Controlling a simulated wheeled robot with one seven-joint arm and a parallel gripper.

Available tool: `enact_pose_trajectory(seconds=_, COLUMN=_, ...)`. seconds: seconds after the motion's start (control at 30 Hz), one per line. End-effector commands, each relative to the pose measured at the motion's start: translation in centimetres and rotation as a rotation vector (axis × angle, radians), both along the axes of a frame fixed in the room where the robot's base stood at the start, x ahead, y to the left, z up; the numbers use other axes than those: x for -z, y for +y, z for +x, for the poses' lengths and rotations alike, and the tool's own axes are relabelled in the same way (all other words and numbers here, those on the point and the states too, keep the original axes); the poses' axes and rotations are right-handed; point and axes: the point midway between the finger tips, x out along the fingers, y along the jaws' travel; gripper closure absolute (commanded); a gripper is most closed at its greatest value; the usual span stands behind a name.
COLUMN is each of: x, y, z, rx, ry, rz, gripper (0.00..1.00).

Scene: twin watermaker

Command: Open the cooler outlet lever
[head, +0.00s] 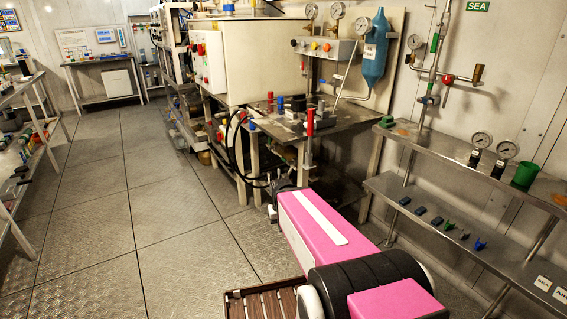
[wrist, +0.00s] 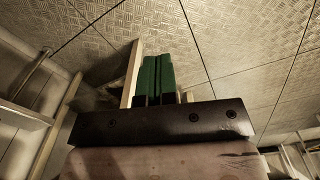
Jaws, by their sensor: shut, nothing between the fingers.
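My gripper (wrist: 154,72) shows in the wrist view as two green fingers pressed together, with nothing between them. In the head view my pink arm reaches forward toward the metal workbench (head: 345,125), and the gripper itself is not clearly visible beyond it. Smaller red and blue handles (head: 281,102) stand further back on the bench. I cannot tell which of these, if any, is the cooler outlet lever. No lever shows near the fingers in the wrist view.
The plated floor (head: 150,200) at left is clear.

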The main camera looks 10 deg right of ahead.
Motion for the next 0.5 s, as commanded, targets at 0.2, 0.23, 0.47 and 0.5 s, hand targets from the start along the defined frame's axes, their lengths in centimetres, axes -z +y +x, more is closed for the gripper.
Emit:
enact_pose_trajectory(seconds=0.2, x=0.0, y=0.0, z=0.0, rx=0.000, ry=0.000, rz=0.000, gripper=1.00)
enact_pose_trajectory(seconds=0.23, x=0.0, y=0.0, z=0.0, rx=0.000, ry=0.000, rz=0.000, gripper=0.90)
enact_pose_trajectory(seconds=0.47, x=1.0, y=-1.0, z=2.8, rx=-0.025, ry=0.013, rz=-0.104, gripper=0.55)
enact_pose_trajectory(seconds=0.5, x=1.3, y=-1.4, z=3.9, rx=-0.035, ry=0.016, rz=-0.147, gripper=0.55)
